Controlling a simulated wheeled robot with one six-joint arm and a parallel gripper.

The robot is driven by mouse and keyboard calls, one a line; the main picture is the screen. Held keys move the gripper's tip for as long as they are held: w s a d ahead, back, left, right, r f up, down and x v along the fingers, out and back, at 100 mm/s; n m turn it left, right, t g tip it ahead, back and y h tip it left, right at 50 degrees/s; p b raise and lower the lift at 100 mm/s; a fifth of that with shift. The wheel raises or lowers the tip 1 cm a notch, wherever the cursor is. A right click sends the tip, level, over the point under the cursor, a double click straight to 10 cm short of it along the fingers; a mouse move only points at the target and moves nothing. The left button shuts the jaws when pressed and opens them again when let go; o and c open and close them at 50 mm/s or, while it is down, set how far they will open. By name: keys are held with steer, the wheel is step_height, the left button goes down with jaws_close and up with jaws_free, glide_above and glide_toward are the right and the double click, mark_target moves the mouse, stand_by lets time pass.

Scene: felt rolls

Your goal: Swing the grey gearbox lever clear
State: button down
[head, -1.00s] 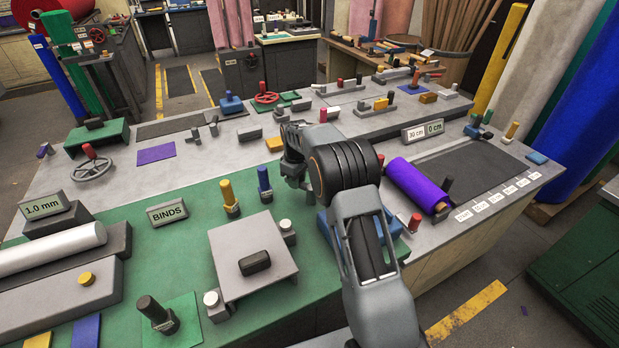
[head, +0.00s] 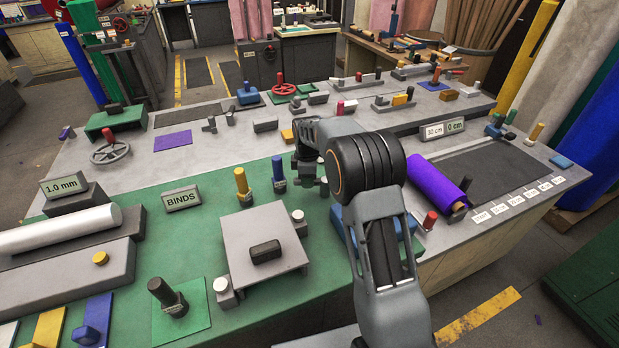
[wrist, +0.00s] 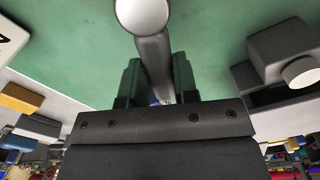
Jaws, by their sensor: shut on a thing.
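In the wrist view a grey lever (wrist: 153,58) with a pale round knob stands between the two dark fingers of my gripper (wrist: 155,85), which are shut on its rod. The lever leans up through the picture over green bench top, and its foot is hidden behind the gripper. In the head view my gripper (head: 306,180) is low over the bench, just right of a blue-topped post (head: 278,173). There my arm and gripper mostly hide the held lever, and I cannot make out the gearbox clearly.
A yellow post (head: 242,182), the BINDS sign (head: 182,199) and a raised grey plate (head: 250,240) stand left of my gripper. A dark block with a pale knob (wrist: 300,71) is close by in the wrist view.

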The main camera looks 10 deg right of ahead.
stand_by(0.4)
steer(key=c, duration=0.9)
jaws_free()
step_height(320, 180, up, 14)
steer(key=shift+f, duration=0.1)
steer(key=s+f+m, duration=0.3)
steer(key=f+m, duration=0.2)
steer(key=m, duration=0.2)
steer(key=s+m+t, duration=0.1)
steer(key=s+m, duration=0.1)
steer(key=s, duration=0.6)
steer(key=s+d+r+m+t, duration=0.1)
steer(key=s+m, duration=0.2)
steer(key=s, duration=0.6)
steer(key=s+r+m+t, duration=0.1)
steer(key=s+m+t, duration=0.1)
steer(key=s, duration=0.6)
steer(key=shift+s+d+r+m, duration=0.2)
steer(key=shift+d+m, duration=0.15)
steer(key=shift+m, duration=0.25)
